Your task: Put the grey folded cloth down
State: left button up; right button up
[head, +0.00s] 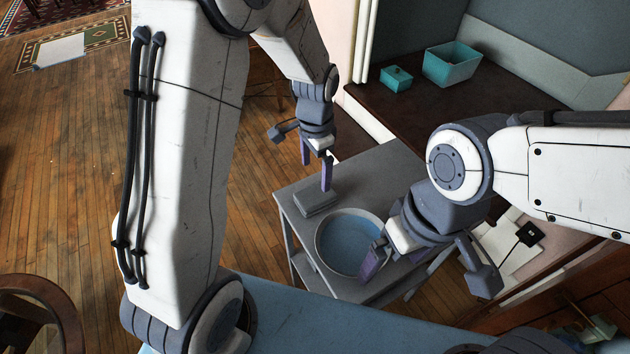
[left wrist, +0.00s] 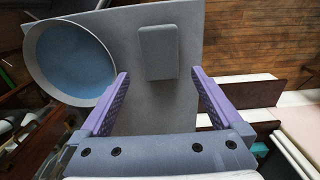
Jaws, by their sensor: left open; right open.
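The grey folded cloth (head: 316,201) lies flat on the top of a small grey table (head: 365,169), just left of a round basin. In the left wrist view the cloth (left wrist: 158,53) is a grey block lying between and beyond the fingertips. My left gripper (head: 316,170) is open above the cloth, and its fingers (left wrist: 160,85) are apart with nothing between them. My right gripper (head: 382,255) is open at the right side of the basin, its fingers near the rim. I cannot tell whether it touches the rim.
The round basin (head: 319,239) with a blue inside takes up the table's front part. A dark counter (head: 425,110) behind holds a teal box (head: 396,79) and a larger teal bin (head: 451,64). Wooden floor (head: 60,170) lies open to the left.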

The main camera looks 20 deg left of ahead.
aim_at(316, 194)
pick_arm(q)
notch_tip(316, 194, up, 3)
jog(key=shift+f, duration=0.15)
notch_tip(316, 194, down, 12)
jog(key=shift+s+b, duration=0.1)
jog(key=shift+b, duration=0.35)
jog(key=shift+r, duration=1.65)
